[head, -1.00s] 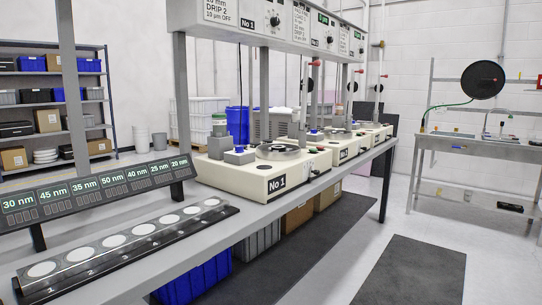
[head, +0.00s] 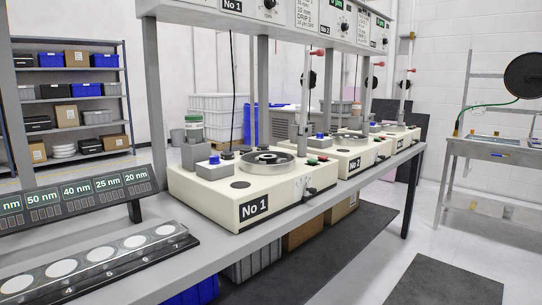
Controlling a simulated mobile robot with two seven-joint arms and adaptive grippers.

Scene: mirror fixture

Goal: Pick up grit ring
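No object is labelled as the grit ring, and I cannot tell for certain which one it is. A round metal ring-shaped part (head: 268,160) sits on top of the cream machine marked No 1 (head: 224,204), on the bench right of centre. Similar machines marked No 2 (head: 355,160) and beyond stand behind it in a row. A tray (head: 107,272) with several white discs in numbered places lies at the front left of the bench. Neither of my grippers shows in the head view.
A row of nm displays (head: 77,202) stands behind the disc tray. A green-labelled jar (head: 194,127) stands on a grey block by machine No 1. Posts (head: 153,95) and an overhead control panel rise above the bench. Open floor with dark mats (head: 446,283) lies to the right.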

